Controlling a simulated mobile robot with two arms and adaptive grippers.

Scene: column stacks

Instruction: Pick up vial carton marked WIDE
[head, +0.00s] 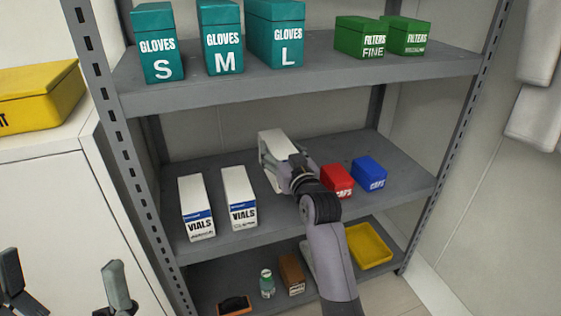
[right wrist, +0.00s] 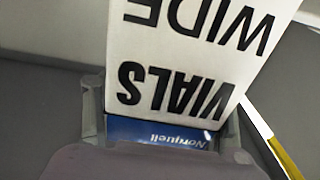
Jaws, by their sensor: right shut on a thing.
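The white vial carton marked WIDE (right wrist: 190,50) fills the right wrist view, its black lettering upside down and its blue band near the fingers. In the head view this carton (head: 275,143) is at the middle shelf, partly hidden behind my right gripper (head: 280,168). My right gripper is shut on the carton, with a finger on either side in the right wrist view (right wrist: 165,125). I cannot tell whether the carton touches the shelf. My left gripper (head: 62,263) is open and empty at the lower left, away from the shelves.
Two other vial cartons (head: 239,197) stand left of my right arm on the middle shelf (head: 275,225). Red (head: 338,181) and blue (head: 370,174) caps boxes stand right. The upper shelf (head: 300,80) with gloves and filter boxes is overhead. A yellow tray (head: 370,245) sits below.

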